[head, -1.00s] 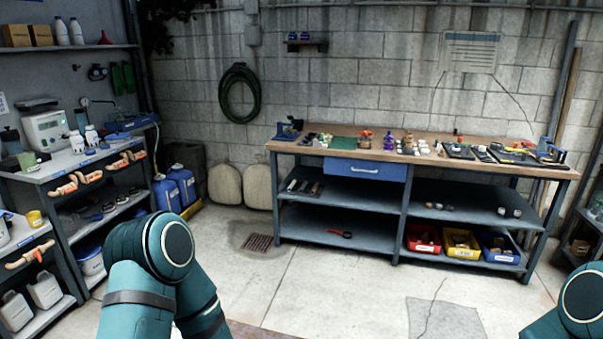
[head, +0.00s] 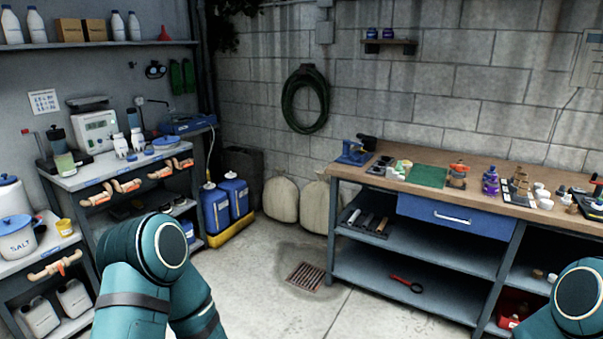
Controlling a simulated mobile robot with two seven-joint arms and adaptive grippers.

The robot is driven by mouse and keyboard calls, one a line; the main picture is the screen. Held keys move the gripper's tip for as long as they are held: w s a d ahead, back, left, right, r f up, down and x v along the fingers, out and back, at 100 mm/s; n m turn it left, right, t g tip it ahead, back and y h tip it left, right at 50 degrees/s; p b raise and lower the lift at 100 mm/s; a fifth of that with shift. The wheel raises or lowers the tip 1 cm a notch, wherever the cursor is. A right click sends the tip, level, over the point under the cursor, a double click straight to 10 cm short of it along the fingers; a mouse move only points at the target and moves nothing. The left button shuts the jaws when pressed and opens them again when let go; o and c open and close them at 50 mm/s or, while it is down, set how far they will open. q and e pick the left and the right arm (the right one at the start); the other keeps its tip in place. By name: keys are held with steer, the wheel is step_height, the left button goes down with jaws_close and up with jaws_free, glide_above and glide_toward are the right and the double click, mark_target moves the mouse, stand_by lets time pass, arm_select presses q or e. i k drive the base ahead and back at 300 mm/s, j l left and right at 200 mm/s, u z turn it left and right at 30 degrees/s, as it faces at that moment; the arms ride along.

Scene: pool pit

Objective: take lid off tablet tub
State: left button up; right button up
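I cannot tell for certain which container is the tablet tub. A white tub with a blue lid (head: 16,238), marked SALT, stands on the low counter at the left edge. Behind it is a taller white container (head: 12,196), cut off by the picture edge. A small round dish with a blue rim or lid (head: 166,144) lies on the higher left counter. Parts of my left and right arms show at the bottom of the head view, but both grippers are out of view.
A workbench (head: 440,172) with a blue drawer stands on the right. Blue canisters (head: 216,212) stand in a yellow tray in the corner, beside pale sacks (head: 281,199). A floor drain (head: 305,276) lies in the clear concrete floor. White jugs (head: 74,299) stand low at left.

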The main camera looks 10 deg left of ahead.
mark_target(166, 141)
steer(key=i+u, duration=0.25)
steer(key=i, duration=0.45)
steer(key=i+l+u, duration=0.2)
steer(key=i, duration=0.5)
steer(key=i+l+u, duration=0.15)
steer(key=i+u, duration=0.3)
steer(key=i+l+u, duration=0.25)
steer(key=u, duration=0.15)
steer(key=i+l+u, duration=0.65)
steer(key=l+u, duration=0.2)
steer(key=i+l+u, duration=0.1)
steer(key=l, duration=0.15)
steer(key=l+u, duration=0.1)
steer(key=l, duration=0.2)
steer(key=i, duration=0.05)
